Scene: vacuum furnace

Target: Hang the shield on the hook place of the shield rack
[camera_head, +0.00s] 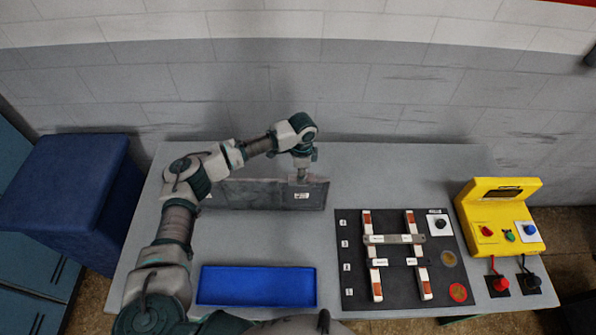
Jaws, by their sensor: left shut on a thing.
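A long, flat grey metal panel (250,196), which looks like the shield, stands on edge at the back left of the table. It has a small white label near its right end. My left gripper (303,180) points down at its top edge near the right end and is shut on it. The fingertips are small and partly blend with the panel. My left arm hides the panel's left end. I cannot tell a separate shield rack or hook place from the panel; it may be hidden behind it. My right gripper is not in view.
A blue tray (257,304) lies at the table's front. A black board (350,226) with two rails and crossbars lies to the right. A yellow control box (482,206) stands at the right end. A blue bin (68,180) is left of the table. The back right table area is clear.

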